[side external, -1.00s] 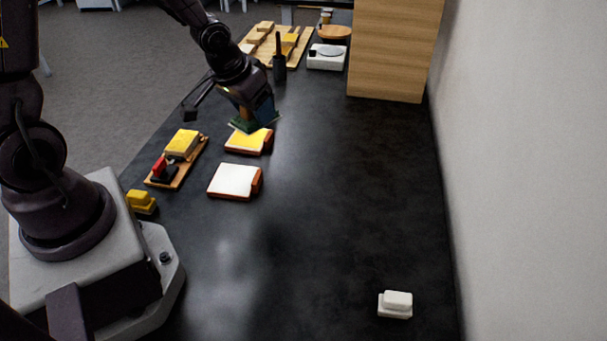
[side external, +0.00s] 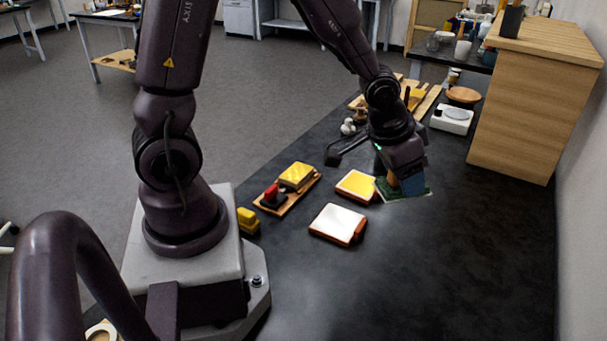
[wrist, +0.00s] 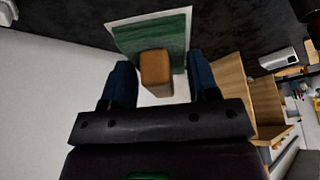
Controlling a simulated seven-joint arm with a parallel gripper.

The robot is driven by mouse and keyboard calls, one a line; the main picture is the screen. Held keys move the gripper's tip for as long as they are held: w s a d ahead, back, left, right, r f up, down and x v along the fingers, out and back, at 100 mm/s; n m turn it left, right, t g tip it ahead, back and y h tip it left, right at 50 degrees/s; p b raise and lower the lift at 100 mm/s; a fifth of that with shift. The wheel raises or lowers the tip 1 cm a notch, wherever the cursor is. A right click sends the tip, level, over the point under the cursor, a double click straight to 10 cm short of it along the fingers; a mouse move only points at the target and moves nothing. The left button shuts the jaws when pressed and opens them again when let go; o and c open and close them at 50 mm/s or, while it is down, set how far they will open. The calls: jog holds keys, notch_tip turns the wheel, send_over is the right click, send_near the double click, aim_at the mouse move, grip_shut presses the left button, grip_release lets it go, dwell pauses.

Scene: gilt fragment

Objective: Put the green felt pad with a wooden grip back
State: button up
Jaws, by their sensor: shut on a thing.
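My gripper (wrist: 159,76) is shut on that grip. The grip is largely hidden by the fingers in the side view.
A white-topped block (side external: 338,224) lies in front of the yellow-topped one. A wooden tray (side external: 300,197) holds a yellow block and a red-handled tool. A small yellow piece (side external: 248,220) sits near my base. A white scale (side external: 452,120) and wooden cabinet (side external: 515,115) stand behind. The right bench is clear.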

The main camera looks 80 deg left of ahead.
jog(key=s+a+f+n+y, duration=0.1)
jog(key=s+a+f+n, duration=0.15)
jog(key=a, duration=0.65)
jog(key=s+a+f+n+g+y, duration=0.1)
jog(key=s+a+n, duration=0.3)
jog(key=a, duration=0.6)
jog(key=s+a+f+n+y, duration=0.1)
jog(key=s+a+f+n, duration=0.15)
jog(key=a, duration=0.65)
jog(key=w+a+f, duration=0.2)
jog(key=a, duration=0.1)
jog(key=w+a+f, duration=0.6)
jog(key=shift+w+a, duration=0.15)
jog(key=shift+w+a+f, duration=0.3)
jog(key=shift+f, duration=0.1)
jog(key=shift+w+a+f, duration=0.1)
jog(key=shift+a+f, duration=0.05)
jog(key=shift+f, duration=1.55)
jog(key=shift+f, duration=0.15)
jog(key=o, duration=0.8)
